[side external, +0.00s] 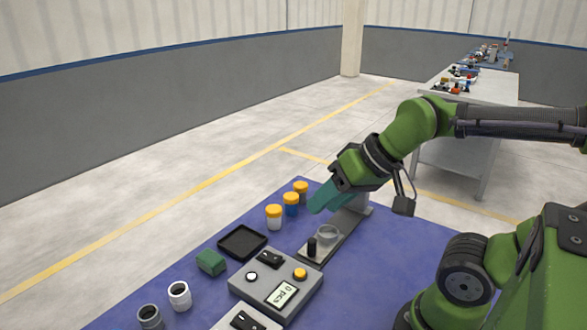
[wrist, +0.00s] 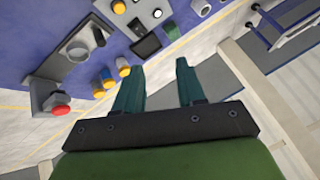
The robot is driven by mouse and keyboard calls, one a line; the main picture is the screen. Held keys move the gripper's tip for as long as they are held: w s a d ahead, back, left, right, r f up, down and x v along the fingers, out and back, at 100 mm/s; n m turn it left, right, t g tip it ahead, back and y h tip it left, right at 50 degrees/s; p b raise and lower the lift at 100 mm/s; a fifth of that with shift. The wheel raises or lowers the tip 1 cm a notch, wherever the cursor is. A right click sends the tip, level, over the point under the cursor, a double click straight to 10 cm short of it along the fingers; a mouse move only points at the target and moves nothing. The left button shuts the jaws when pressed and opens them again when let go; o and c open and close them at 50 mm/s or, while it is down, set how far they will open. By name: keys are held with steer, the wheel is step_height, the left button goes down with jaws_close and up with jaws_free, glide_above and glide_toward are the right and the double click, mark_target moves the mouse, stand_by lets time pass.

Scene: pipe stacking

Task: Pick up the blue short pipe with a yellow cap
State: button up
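The blue short pipe with a yellow cap (side external: 291,207) stands upright on the blue table, in the middle of a row of three capped pipes. In the wrist view it is the middle capped pipe (wrist: 107,81), left of the fingers. My gripper (side external: 318,203) is just right of the row in the side view, above the table and tilted downward. In the wrist view its two teal fingers (wrist: 159,65) are spread apart with nothing between them. The gripper appears apart from the pipe.
A white capped pipe (side external: 274,220) and another capped pipe (side external: 300,188) flank the blue one closely. A clear cup-like fixture (side external: 328,236), black tray (side external: 242,240), green block (side external: 211,262) and grey control box (side external: 270,290) stand nearby. A red button (wrist: 60,110) shows in the wrist view.

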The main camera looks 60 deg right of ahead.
steer(key=o, duration=0.3)
steer(key=shift+o, duration=0.2)
steer(key=m+g+h, duration=0.2)
steer(key=m+g, duration=0.5)
steer(key=m, duration=2.3)
glide_above(291, 196)
step_height(291, 196, down, 6)
step_height(291, 196, down, 16)
steer(key=shift+d+f, duration=0.1)
